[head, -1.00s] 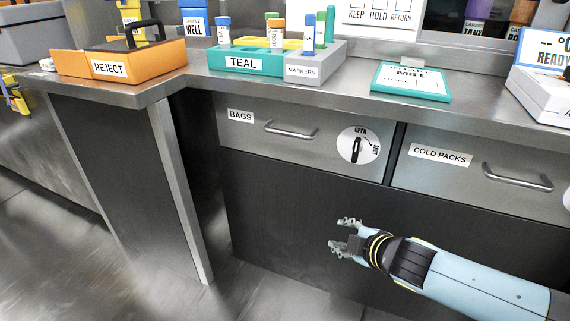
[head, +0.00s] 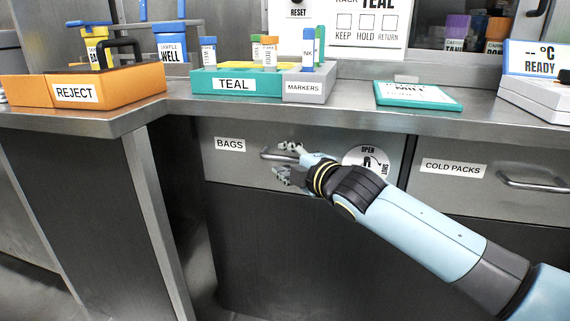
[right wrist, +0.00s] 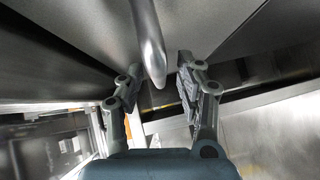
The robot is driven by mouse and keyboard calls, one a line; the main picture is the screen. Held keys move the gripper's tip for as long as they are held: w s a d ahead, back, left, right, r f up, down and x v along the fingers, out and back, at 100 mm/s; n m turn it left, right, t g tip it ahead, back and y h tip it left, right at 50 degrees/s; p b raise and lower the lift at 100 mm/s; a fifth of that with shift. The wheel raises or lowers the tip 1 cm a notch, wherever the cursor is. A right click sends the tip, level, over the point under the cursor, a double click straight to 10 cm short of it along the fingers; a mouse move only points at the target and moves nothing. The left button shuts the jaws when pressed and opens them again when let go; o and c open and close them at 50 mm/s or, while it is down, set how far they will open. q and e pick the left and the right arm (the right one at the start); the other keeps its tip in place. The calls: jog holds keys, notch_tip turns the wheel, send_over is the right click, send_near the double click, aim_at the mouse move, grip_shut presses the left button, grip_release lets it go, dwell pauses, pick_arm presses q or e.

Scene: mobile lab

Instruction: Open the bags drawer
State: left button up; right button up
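The bags drawer (head: 225,168) has a grey front under the counter, labelled BAGS, and looks closed. Its metal bar handle (head: 266,154) is partly hidden by my right gripper (head: 284,163). In the right wrist view the handle (right wrist: 148,42) runs between the two fingers of the right gripper (right wrist: 157,85), which are apart with gaps on both sides. The round white dial (head: 363,157) marked OPEN and SHUT is at the drawer's right; my forearm covers its lower part, and its pointer appears to be towards OPEN. My left gripper is not in view.
The cold packs drawer (head: 440,192) is to the right, closed. On the counter (head: 180,110) stand the orange reject bin (head: 75,93), the teal rack (head: 215,83), the markers holder (head: 304,90) and a teal-edged plate (head: 418,96). A counter leg panel (head: 150,210) stands at the left.

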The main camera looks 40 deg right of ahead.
jog(key=shift+w, duration=0.35)
grip_shut()
dwell(0.3)
